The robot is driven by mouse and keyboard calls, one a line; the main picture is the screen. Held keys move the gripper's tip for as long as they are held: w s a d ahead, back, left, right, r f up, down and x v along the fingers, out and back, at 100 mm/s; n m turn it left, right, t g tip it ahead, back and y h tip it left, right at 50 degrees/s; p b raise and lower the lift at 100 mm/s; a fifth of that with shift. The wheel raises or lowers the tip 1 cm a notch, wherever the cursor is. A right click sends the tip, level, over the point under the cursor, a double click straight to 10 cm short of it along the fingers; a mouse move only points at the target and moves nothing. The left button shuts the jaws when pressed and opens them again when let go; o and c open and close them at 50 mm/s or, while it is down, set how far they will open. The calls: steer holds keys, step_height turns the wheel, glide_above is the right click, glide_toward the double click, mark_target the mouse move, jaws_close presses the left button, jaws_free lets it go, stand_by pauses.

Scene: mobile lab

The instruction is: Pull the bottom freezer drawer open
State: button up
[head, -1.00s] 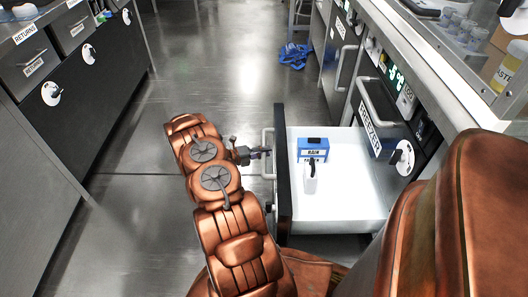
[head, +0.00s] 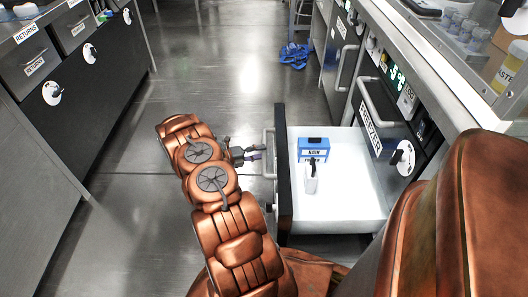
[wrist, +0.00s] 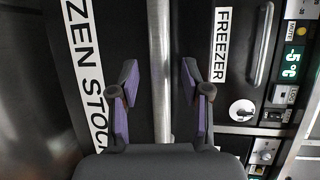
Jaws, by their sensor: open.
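The bottom freezer drawer (head: 283,190) stands pulled out, its white interior open to view. A blue labelled box (head: 313,148) and a small white item with a dark top (head: 311,180) are inside it. Its vertical-looking bar handle (head: 268,155) is on the outer left face. My gripper (head: 248,154) is open, just left of the handle and apart from it in the head view. In the wrist view the handle bar (wrist: 160,70) runs between the two spread purple-padded fingers of my gripper (wrist: 160,104), with a gap on each side.
The freezer's upper front (head: 375,125) with its label and handle is above the drawer. Dark drawers with white round latches (head: 52,92) line the left side. A blue tangled item (head: 293,56) lies on the floor at the back. The aisle floor between is clear.

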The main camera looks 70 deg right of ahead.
steer(key=v, duration=0.9)
stand_by(0.3)
steer(key=a+r+m+t+y+p, duration=0.15)
steer(key=a+r+m+p, duration=0.4)
steer(key=r, duration=0.75)
steer(key=a+r+m+y+p, duration=0.2)
steer(key=a+r+m+p, duration=0.35)
steer(key=r, duration=0.85)
steer(key=a+r+m+t+y+p, duration=0.1)
steer(key=a+r+m+y+p, duration=0.15)
steer(key=a+r+p, duration=0.75)
steer(key=s+a+r+m+t+y+p, duration=0.2)
steer(key=s+a+r+m+p, duration=0.2)
steer(key=a+r, duration=0.5)
steer(key=s+a+r+m+t+y+p, duration=0.1)
steer(key=s+a+r+m+p, duration=0.3)
steer(key=a+r, duration=0.5)
steer(key=s+a+r+m+t+y+p, duration=0.2)
steer(key=s+a+r+m+t+p, duration=0.2)
steer(key=a+r, duration=0.5)
steer(key=s+r+p, duration=0.2)
steer(key=s+r, duration=0.1)
steer(key=shift+r+m+y, duration=0.2)
steer(key=shift+m+y, duration=0.1)
steer(key=shift+m, duration=0.05)
steer(key=shift+s, duration=0.1)
